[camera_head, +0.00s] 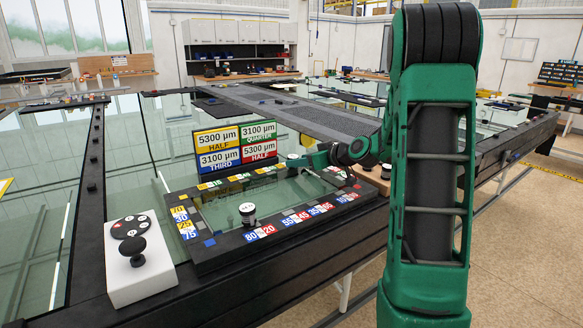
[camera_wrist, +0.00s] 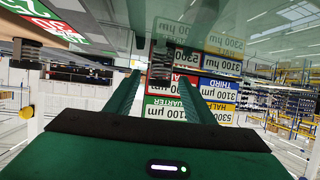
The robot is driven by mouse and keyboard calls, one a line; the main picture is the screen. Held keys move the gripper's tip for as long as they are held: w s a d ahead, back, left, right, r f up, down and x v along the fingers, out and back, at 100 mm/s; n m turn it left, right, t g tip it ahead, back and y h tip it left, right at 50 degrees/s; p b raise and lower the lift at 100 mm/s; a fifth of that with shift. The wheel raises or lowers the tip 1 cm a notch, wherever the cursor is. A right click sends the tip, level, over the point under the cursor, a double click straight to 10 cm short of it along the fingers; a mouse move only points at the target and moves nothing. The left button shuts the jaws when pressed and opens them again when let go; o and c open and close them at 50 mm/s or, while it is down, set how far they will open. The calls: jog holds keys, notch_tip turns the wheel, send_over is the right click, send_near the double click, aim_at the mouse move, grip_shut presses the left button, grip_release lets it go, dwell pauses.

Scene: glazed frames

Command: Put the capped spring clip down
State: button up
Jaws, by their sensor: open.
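A small dark clip with a pale top (camera_head: 292,158) is at the far side of the glazed frame, at the tip of my gripper (camera_head: 301,162). In the wrist view a dark ridged clip (camera_wrist: 162,62) shows between the two green fingers of my gripper (camera_wrist: 160,75). The fingers are apart, with gaps beside the clip. Whether its foot touches the frame or glass is hidden. A second black clip with a white cap (camera_head: 248,212) stands upright on the glass near the front of the frame.
A dark frame (camera_head: 215,262) with coloured number labels surrounds the glass pane. A sign board (camera_head: 234,147) with thickness panels stands behind it. A white box (camera_head: 135,270) with a black knob is at the left. A wooden block (camera_head: 372,181) lies by my wrist.

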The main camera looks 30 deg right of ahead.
jog(key=v, duration=1)
dwell(0.8)
